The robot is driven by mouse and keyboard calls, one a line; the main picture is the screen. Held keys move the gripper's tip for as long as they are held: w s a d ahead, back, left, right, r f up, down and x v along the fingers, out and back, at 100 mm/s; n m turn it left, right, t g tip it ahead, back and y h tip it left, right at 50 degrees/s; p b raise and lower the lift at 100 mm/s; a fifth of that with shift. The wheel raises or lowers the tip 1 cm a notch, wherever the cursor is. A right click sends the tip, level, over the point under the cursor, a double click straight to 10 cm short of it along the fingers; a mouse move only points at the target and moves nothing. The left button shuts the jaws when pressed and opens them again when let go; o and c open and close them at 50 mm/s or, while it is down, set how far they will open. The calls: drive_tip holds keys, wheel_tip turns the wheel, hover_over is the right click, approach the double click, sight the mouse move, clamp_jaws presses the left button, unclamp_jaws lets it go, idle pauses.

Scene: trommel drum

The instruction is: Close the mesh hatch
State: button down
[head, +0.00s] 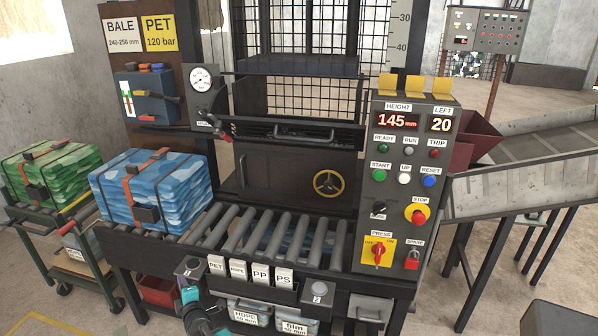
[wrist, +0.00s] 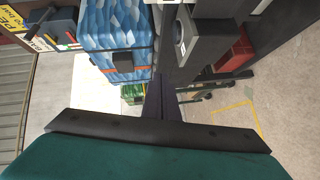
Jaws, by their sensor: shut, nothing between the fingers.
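Black wire mesh (head: 297,28) fills the upper front of the baling press. More mesh shows through the opening below the grey platen (head: 298,66). A dark panel with a bar handle (head: 305,133) sits at the lower edge of that opening; I cannot tell if it belongs to the mesh hatch. My gripper (wrist: 160,92) shows in the wrist view as narrow dark fingers, shut and empty, apart from the press mesh. In the head view only a teal part of my arm shows at the bottom edge; the fingers cannot be made out there.
A blue bale (head: 155,193) lies on the roller table (head: 262,230), and a green bale (head: 52,173) on a cart at left. A control panel (head: 405,190) stands right of the press door with its yellow handwheel (head: 329,183). A conveyor (head: 520,185) is at right.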

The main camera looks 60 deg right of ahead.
drive_tip(key=s+d+r+m+h+b, duration=0.1)
drive_tip(key=s+d+r+h, duration=0.3)
drive_tip(key=d+r, duration=0.4)
drive_tip(key=s+d+r+m+h, duration=0.1)
drive_tip(key=s+d+r+h, duration=0.3)
drive_tip(key=d+r, duration=0.45)
drive_tip(key=s+d+r+m+g+h+b, duration=0.1)
drive_tip(key=s+d+r+m+g+h, duration=0.1)
drive_tip(key=s+d+r, duration=0.4)
drive_tip(key=s+d+r+m+g+h, duration=0.2)
drive_tip(key=s+d+r+g+h, duration=0.2)
drive_tip(key=s+d+r+h, duration=0.3)
drive_tip(key=s+d, duration=0.1)
drive_tip(key=s, duration=0.4)
drive_tip(key=shift+s+m+b, duration=0.25)
drive_tip(key=shift+m+b, duration=0.15)
drive_tip(key=shift+d+r, duration=0.15)
drive_tip(key=shift+d, duration=0.05)
drive_tip(key=p+x, duration=0.5)
drive_tip(key=x, duration=0.8)
drive_tip(key=shift+d+p, duration=0.3)
drive_tip(key=shift+d, duration=0.05)
drive_tip(key=shift+w+r, duration=0.1)
drive_tip(key=shift+r, duration=0.1)
